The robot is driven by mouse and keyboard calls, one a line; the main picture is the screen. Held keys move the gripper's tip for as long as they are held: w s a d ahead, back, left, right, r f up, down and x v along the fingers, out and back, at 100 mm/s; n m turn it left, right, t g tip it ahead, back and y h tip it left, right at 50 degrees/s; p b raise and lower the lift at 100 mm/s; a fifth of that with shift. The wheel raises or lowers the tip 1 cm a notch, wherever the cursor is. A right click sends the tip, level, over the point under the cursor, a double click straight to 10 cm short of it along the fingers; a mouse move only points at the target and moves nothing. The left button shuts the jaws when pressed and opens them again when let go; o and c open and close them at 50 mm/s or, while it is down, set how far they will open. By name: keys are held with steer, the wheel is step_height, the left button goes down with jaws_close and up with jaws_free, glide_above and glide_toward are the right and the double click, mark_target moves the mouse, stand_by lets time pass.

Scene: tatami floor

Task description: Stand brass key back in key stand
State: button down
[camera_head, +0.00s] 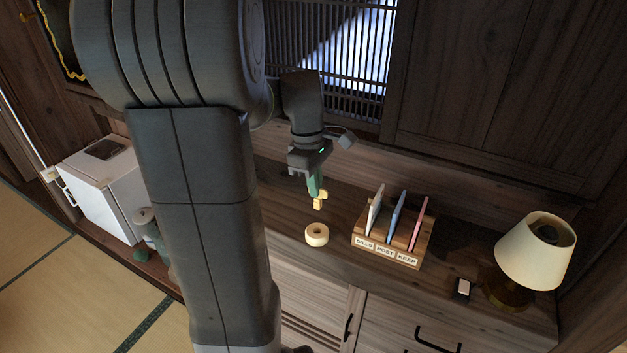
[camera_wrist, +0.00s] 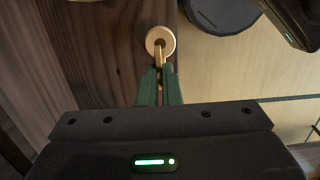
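The brass key (camera_head: 320,201) is yellow and hangs below the green fingers of my gripper (camera_head: 315,187), which are shut on it. The key stand (camera_head: 317,236) is a pale round block with a hole in its top, on the wooden cabinet top. In the head view the key is above and behind the stand, with a gap between them. In the wrist view the key (camera_wrist: 160,58) shows between the fingertips (camera_wrist: 160,72) and overlaps the stand (camera_wrist: 153,34). The part of the key inside the fingers is hidden.
A wooden letter rack (camera_head: 387,258) with white, blue and pink cards stands right of the key stand. A small white-topped block (camera_head: 463,288) and a lamp (camera_head: 535,252) are farther right. A slatted window and wooden wall rise behind. The cabinet's front edge is near the stand.

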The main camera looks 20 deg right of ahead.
mark_target(315, 203)
steer(key=shift+w+f+b, duration=0.1)
steer(key=shift+f+b, duration=2.2)
steer(key=shift+f, duration=0.6)
steer(key=shift+f+b, duration=0.4)
steer(key=shift+f, duration=0.45)
steer(key=shift+f+b, duration=0.4)
steer(key=shift+f, duration=0.8)
steer(key=c, duration=1.5)
jaws_free()
steer(key=shift+c, duration=0.2)
step_height(315, 203, up, 14)
steer(key=w+a, duration=0.1)
steer(key=shift+w+f, duration=0.15)
